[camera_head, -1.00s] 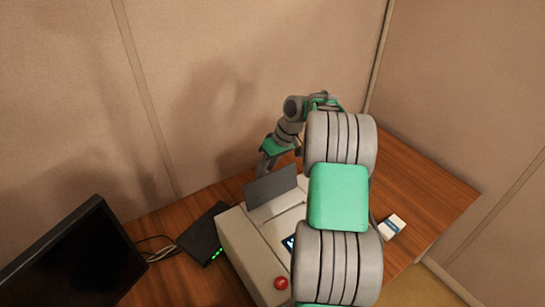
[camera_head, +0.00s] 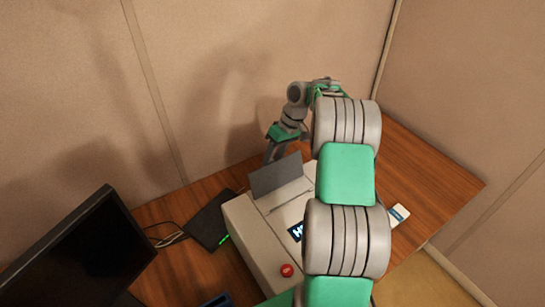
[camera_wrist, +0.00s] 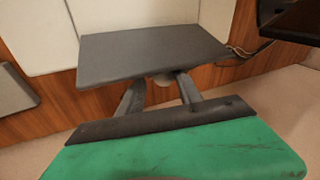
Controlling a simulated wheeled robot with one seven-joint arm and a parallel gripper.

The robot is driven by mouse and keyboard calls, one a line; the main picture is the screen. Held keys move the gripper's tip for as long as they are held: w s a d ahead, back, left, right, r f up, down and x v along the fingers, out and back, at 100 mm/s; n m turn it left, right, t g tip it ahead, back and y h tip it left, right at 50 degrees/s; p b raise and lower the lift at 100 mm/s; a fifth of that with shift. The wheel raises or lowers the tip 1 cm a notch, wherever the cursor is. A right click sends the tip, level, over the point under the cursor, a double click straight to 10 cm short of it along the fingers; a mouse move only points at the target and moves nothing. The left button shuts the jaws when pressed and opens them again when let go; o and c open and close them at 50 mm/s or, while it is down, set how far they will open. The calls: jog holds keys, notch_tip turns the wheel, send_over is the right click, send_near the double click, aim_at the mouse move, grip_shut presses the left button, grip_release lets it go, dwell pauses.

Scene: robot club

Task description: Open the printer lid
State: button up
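The printer (camera_head: 252,240) is a pale box on the wooden desk, with a red button (camera_head: 287,270) and a dark label partly hidden by my arm. A dark grey panel (camera_head: 276,177) stands tilted up at its back; I cannot tell whether it is the lid or a paper support. My gripper (camera_head: 272,157) is low behind this panel, its tips hidden in the head view. In the wrist view, the two fingers of my gripper (camera_wrist: 160,78) are apart, with their tips at the near edge of a dark grey panel (camera_wrist: 150,50). Contact is unclear.
A black monitor (camera_head: 75,250) stands at the lower left. A flat black box (camera_head: 212,220) with green lights and cables lies left of the printer. A small white and blue item (camera_head: 399,214) lies at right. Walls close off the back; the desk's right part (camera_head: 430,170) is mostly clear.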

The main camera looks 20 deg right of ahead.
jog(key=shift+o, duration=0.4)
jog(key=shift+w+a, duration=0.1)
jog(key=shift+a, duration=0.2)
jog(key=v, duration=0.7)
jog(key=shift+r, duration=0.4)
jog(key=shift+d, duration=0.2)
